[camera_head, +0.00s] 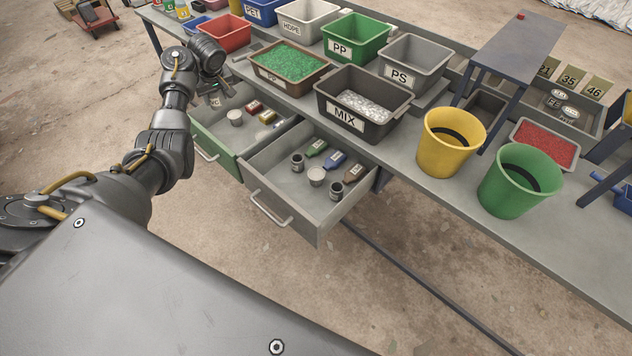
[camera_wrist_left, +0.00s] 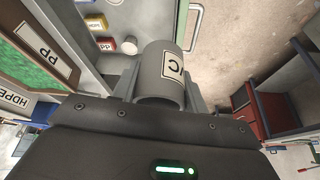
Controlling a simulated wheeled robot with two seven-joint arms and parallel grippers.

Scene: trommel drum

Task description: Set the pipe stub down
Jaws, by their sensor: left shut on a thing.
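My left gripper (camera_head: 222,92) is over the back left of the open green-fronted drawer (camera_head: 228,155). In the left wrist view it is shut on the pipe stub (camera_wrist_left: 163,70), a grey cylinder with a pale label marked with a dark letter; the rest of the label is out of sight. The stub lies between the two fingers. In the head view the stub is small and mostly hidden by the gripper. I cannot tell whether it touches the drawer floor. My right gripper is not in view.
The green-fronted drawer holds a pale cup (camera_head: 235,117) and several small coloured blocks. A brown bin of green granules (camera_head: 290,62) and a MIX bin (camera_head: 345,118) stand on the bench above.

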